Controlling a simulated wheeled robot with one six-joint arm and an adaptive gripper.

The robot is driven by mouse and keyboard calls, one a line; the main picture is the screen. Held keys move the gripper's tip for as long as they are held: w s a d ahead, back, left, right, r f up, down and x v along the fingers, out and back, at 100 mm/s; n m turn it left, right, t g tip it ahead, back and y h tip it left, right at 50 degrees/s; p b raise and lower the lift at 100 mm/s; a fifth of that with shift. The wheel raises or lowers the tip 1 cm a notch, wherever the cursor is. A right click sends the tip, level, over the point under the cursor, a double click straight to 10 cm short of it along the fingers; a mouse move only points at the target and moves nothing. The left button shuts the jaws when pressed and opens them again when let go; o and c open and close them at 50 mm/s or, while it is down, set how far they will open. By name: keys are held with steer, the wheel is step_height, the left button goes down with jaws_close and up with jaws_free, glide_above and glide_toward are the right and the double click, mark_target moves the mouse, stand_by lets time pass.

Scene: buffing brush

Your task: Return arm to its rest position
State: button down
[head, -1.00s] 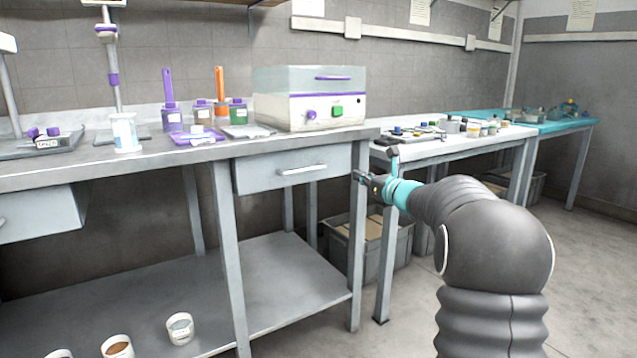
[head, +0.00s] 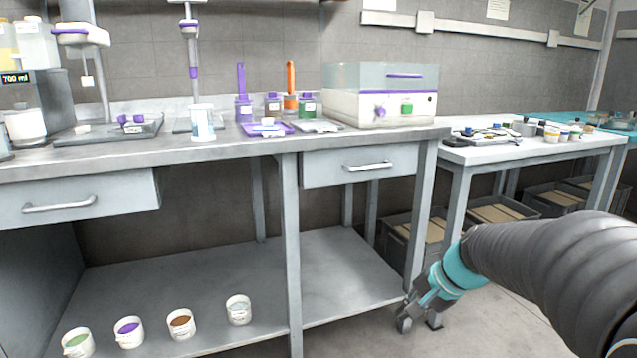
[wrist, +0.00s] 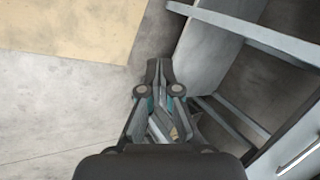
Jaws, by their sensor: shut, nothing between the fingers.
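My arm reaches in from the right edge of the head view, with its teal wrist band low beside the bench. My gripper (head: 408,322) points down and to the left, close to the front right leg of the grey workbench (head: 235,148). In the wrist view my gripper (wrist: 158,68) is shut, its fingers together with nothing between them. Below it there is floor (wrist: 60,90), and the bench's frame and lower shelf (wrist: 205,50) are close on the right. I cannot tell whether the gripper touches the bench leg.
Several small cups of coloured material (head: 181,323) stand on the lower shelf. A drawer (head: 360,166) is closed above it. A white table (head: 540,150) with small parts stands to the right, with grey crates (head: 490,212) beneath. Open floor lies at the lower right.

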steer(key=s+r+n+h+p, duration=0.1)
steer(key=s+n, duration=0.3)
steer(key=s, duration=0.6)
steer(key=s+a+r+n+t+h+p, duration=0.1)
steer(key=s+r+n+h, duration=0.2)
steer(key=s, duration=0.8)
steer(key=shift+s+a+r+n, duration=0.15)
steer(key=shift+a+r+n, duration=0.2)
steer(key=shift+n, duration=0.55)
